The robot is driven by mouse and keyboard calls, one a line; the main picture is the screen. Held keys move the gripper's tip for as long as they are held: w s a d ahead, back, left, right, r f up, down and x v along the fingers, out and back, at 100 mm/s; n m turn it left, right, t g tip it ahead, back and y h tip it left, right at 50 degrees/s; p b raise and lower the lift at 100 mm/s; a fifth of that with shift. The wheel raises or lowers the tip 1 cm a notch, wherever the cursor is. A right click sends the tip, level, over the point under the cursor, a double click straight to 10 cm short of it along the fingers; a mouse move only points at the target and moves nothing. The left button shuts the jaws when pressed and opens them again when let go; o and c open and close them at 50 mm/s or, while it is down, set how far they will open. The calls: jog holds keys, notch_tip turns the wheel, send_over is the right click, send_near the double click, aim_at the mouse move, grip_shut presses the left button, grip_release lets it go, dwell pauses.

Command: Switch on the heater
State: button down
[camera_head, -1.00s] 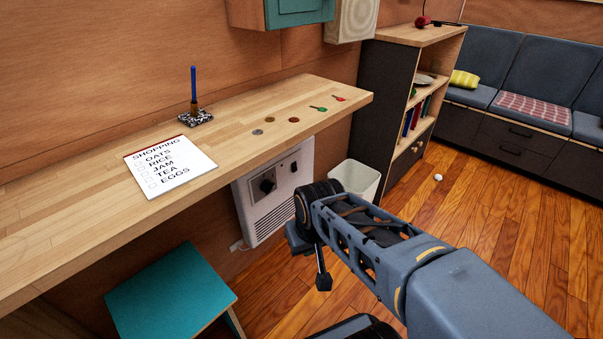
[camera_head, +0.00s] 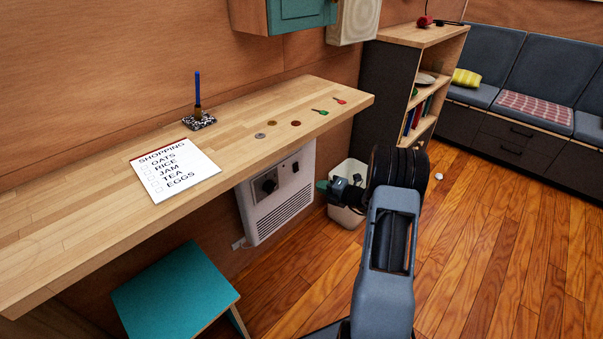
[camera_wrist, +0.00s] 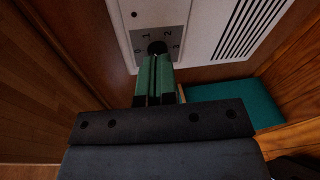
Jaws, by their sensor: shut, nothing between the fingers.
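The white heater (camera_head: 277,210) is on the wall under the wooden counter, with a slatted grille. Its black round dial (camera_head: 269,184) sits on a grey plate. The wrist view shows the dial (camera_wrist: 157,46) with figures around it, partly covered by my fingers. I cannot tell the exact gap to the dial.
The counter (camera_head: 70,225) overhangs the heater, with a shopping list (camera_head: 176,172), coins and keys on it. A teal stool (camera_head: 175,290) stands at lower left. A white bin (camera_head: 345,216) is behind my gripper. Open wood floor (camera_head: 480,250) lies to the right.

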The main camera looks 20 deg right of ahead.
aim_at(297, 171)
jog(key=d+m, duration=0.1)
jog(key=d+f+m+t+h, duration=0.1)
jog(key=d+m, duration=0.1)
jog(key=shift+w+d+f, duration=0.15)
jog(key=shift+w+f, duration=0.05)
jog(key=shift+f, duration=0.15)
jog(key=b+x, duration=0.4)
jog(key=x, duration=0.8)
jog(key=shift+w+f+b, duration=0.1)
jog(key=shift+w+b, duration=0.05)
jog(key=shift+b, duration=0.25)
jog(key=shift+b+x, duration=0.3)
jog(key=shift+x, duration=0.6)
jog(key=shift+w, duration=0.15)
jog(key=shift+p, duration=0.3)
